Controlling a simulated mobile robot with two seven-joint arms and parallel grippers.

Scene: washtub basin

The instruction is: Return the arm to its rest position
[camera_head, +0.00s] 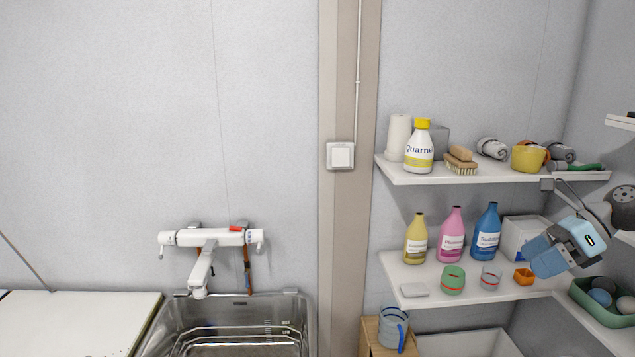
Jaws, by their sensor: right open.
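My right gripper (548,254), with light blue parts, comes in from the right edge. It is in front of the middle shelf (405,271), near its right end, and points down and to the left. It is open, and I see nothing held in it. A small orange cup (524,276) stands just left of its tip; I cannot tell the gap between them. My left gripper is not in view.
Blue, pink and yellow bottles (451,234) and cups stand on the middle shelf. The upper shelf (400,176) holds a Quarne bottle (419,147), brush and yellow bowl. A green basket (603,316) is below the arm. A steel basin (303,325) is at left.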

